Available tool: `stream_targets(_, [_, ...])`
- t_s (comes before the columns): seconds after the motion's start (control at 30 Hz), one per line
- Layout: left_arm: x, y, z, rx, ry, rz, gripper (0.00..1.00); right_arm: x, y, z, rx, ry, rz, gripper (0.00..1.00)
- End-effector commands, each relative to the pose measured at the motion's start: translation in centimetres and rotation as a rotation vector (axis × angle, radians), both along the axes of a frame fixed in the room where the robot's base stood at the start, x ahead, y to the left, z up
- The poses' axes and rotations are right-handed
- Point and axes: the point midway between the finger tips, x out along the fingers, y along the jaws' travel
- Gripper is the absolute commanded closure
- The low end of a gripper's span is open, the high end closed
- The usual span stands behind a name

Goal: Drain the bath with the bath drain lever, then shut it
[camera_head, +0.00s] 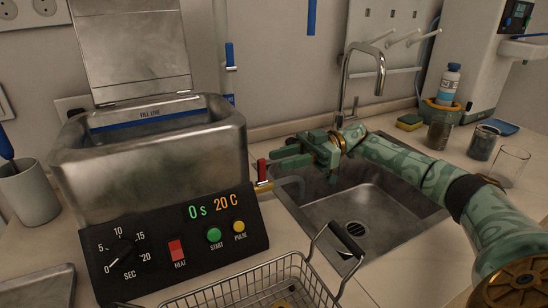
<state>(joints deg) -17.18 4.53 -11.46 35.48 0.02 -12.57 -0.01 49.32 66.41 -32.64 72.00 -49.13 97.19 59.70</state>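The bath (160,158) is a worn steel tank at left with its lid raised and a blue fill line inside. Its bath drain lever (262,170) is red and stands upright on a brass valve (263,187) at the tank's right side. A pale curved shape (291,181) runs from the valve over the sink; I cannot tell whether it is a tube or water. My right gripper (275,159), green, reaches in from the right above the sink. Its fingers are apart and empty, pointing left, with the tips just right of and slightly above the lever. My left gripper is out of view.
The steel sink (384,210) with a tall tap (364,62) lies under my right arm. A wire basket (262,285) stands in front. The control panel (175,248) reads 0 s, 20 C. A glass beaker (509,166) and metal cups stand at right.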

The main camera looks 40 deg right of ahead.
Motion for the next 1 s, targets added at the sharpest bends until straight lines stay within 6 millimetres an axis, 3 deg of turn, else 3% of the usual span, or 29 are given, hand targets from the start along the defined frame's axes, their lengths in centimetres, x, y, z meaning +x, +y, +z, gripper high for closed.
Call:
stream_targets(0.2, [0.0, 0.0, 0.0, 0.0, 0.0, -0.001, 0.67, 0.7, 2.9, -0.1, 0.0, 0.0, 0.0, 0.69])
stream_targets(0.57, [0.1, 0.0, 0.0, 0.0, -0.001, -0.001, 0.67, 0.9, 3.5, -0.1, 0.0, 0.0, -0.001, 0.69])
stream_targets(0.7, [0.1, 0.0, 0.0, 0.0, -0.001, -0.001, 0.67, 0.9, 3.4, -0.1, 0.0, 0.0, -0.001, 1.0])
stream_targets(1.0, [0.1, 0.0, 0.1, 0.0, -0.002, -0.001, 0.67, 0.8, 3.4, -0.1, -0.003, -0.013, -0.002, 1.0])
